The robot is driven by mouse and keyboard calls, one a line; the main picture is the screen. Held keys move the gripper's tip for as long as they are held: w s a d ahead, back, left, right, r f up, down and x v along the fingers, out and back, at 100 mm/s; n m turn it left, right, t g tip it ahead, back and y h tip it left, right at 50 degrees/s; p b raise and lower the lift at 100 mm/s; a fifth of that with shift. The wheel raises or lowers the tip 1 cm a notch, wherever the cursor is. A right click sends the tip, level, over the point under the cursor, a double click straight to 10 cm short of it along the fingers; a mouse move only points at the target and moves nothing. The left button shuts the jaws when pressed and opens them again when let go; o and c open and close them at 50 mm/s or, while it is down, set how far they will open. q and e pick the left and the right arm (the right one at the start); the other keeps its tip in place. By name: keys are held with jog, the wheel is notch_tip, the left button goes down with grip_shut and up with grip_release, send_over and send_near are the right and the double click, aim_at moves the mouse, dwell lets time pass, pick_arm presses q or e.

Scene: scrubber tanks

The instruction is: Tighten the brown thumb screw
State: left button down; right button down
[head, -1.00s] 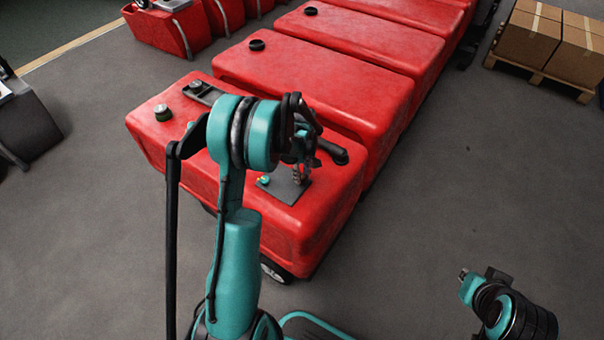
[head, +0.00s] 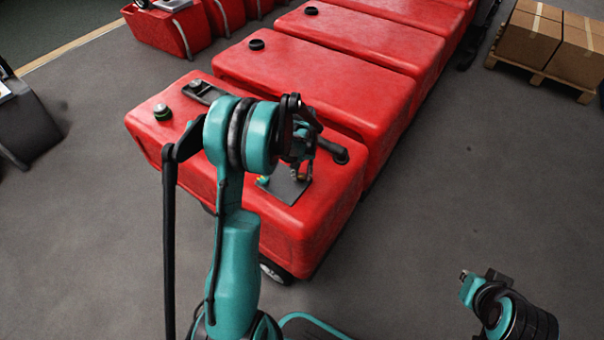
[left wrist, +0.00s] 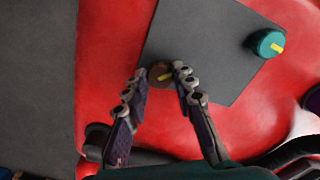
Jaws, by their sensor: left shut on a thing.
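A teal knob (left wrist: 268,43) with a yellow mark stands at the plate's other side. My right arm shows at the lower right, but its fingers cannot be made out.
A black handle-like fitting (head: 334,152) lies on the tank near the left gripper. Dark caps (head: 163,112) sit on the tank tops. More red tanks (head: 320,80) stand behind in a row. Cardboard boxes (head: 540,40) on a pallet stand at the far right; the grey floor between is clear.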

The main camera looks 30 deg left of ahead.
aim_at(302, 176)
pick_arm(q)
jog(key=m, duration=0.4)
jog(key=shift+m, duration=0.3)
jog(key=m, duration=0.4)
jog(key=shift+w+a+m, duration=0.1)
jog(key=shift+m, duration=0.2)
jog(key=shift+r, duration=0.1)
jog(key=c, duration=1.2)
grip_release()
notch_tip(302, 176, up, 12)
jog(key=shift+f+b, duration=0.1)
jog(key=shift+b, duration=0.2)
